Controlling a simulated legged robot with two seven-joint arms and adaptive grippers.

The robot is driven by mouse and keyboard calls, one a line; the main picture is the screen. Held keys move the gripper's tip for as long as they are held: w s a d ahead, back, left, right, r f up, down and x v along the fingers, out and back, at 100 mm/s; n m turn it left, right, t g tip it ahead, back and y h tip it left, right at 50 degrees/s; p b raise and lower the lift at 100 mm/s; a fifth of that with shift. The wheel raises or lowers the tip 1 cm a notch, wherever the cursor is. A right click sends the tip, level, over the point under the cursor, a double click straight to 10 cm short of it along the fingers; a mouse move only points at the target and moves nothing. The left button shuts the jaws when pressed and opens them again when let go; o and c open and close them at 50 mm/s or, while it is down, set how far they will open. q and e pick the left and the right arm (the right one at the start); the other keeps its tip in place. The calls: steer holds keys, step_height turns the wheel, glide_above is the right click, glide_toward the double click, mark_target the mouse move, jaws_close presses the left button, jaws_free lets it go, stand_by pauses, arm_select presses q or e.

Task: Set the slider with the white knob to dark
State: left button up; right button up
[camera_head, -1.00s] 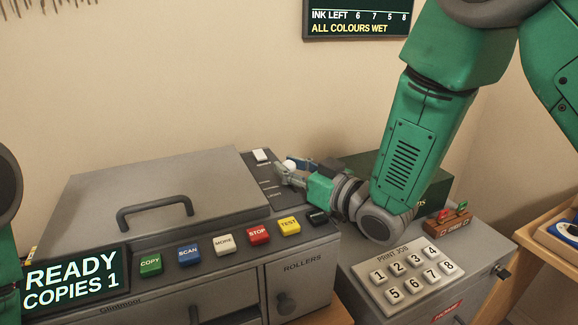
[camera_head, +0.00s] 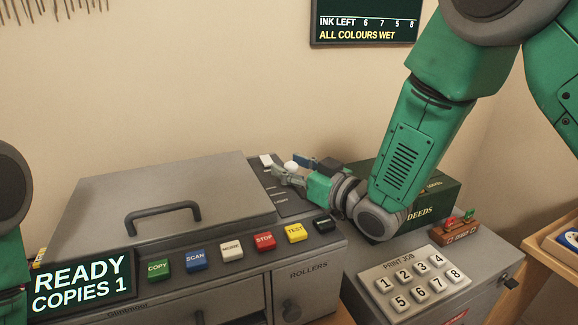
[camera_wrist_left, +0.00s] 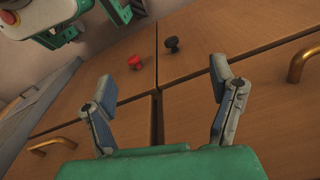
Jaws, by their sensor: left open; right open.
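A dark slider panel (camera_head: 294,207) with pale markings, including a LIGHT label, lies on the right side of the grey copier's top. A rounded white knob (camera_head: 291,166) shows at the far end of this panel, at my right gripper's fingers. My right gripper (camera_head: 292,170) is open, one finger on each side of the knob in the picture; contact cannot be told. The fingers hide part of the panel. In the left wrist view my left gripper (camera_wrist_left: 162,78) is open and empty before wooden cabinet fronts.
Coloured buttons, including the red STOP button (camera_head: 265,241), line the copier's front. A keypad (camera_head: 418,282) and a green DEEDS box (camera_head: 437,200) stand right of it. A lid handle (camera_head: 162,216) rises on the left. A red knob (camera_wrist_left: 134,62) is on the cabinet.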

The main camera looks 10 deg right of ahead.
steer(key=v, duration=1.1)
steer(key=shift+s+d, duration=0.2)
steer(key=shift+d, duration=0.05)
steer(key=shift+f, duration=0.15)
